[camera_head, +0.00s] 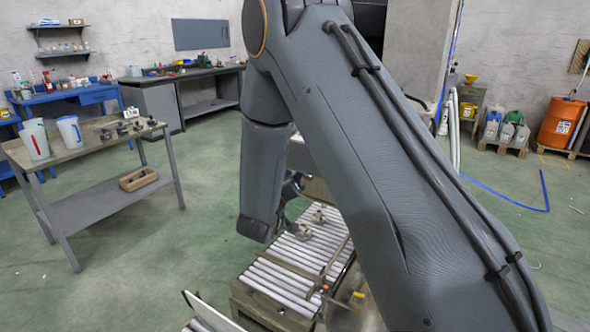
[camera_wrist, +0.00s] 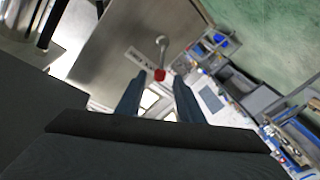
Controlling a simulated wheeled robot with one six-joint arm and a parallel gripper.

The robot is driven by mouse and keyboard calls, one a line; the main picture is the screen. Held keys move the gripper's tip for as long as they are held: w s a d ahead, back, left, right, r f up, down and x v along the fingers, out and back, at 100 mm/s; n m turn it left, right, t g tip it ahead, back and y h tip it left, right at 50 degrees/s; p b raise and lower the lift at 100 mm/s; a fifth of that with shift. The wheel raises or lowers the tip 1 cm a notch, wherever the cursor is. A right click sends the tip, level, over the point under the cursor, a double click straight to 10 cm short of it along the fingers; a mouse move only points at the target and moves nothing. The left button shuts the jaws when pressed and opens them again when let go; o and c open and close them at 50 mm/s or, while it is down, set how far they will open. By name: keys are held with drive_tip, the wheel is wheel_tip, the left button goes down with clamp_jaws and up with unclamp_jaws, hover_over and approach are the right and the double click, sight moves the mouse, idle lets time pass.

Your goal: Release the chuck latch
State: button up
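In the head view my arm covers the middle, and the latch cannot be made out there.
In the head view, a roller conveyor (camera_head: 277,282) runs below my arm. A table (camera_head: 82,150) with jugs and small metal parts stands at left. Benches line the back wall. An orange drum (camera_head: 561,122) stands at far right. Green floor is clear between the left table and conveyor.

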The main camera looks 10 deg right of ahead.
drive_tip(key=shift+x, duration=1.1)
clamp_jaws()
drive_tip(key=shift+d, duration=0.1)
drive_tip(key=s+d+m+h+b, duration=0.1)
drive_tip(key=m+b, duration=0.2)
drive_tip(key=m, duration=0.2)
drive_tip(key=s+d+m+h+b, duration=0.1)
drive_tip(key=m+b, duration=0.3)
drive_tip(key=m, duration=0.1)
drive_tip(key=s+d+m+h+b, duration=0.1)
drive_tip(key=m+h+b, duration=0.1)
drive_tip(key=m, duration=0.3)
drive_tip(key=shift+s+d+f+m+b, duration=0.3)
drive_tip(key=shift+s+f+b, duration=0.1)
drive_tip(key=shift+b, duration=0.5)
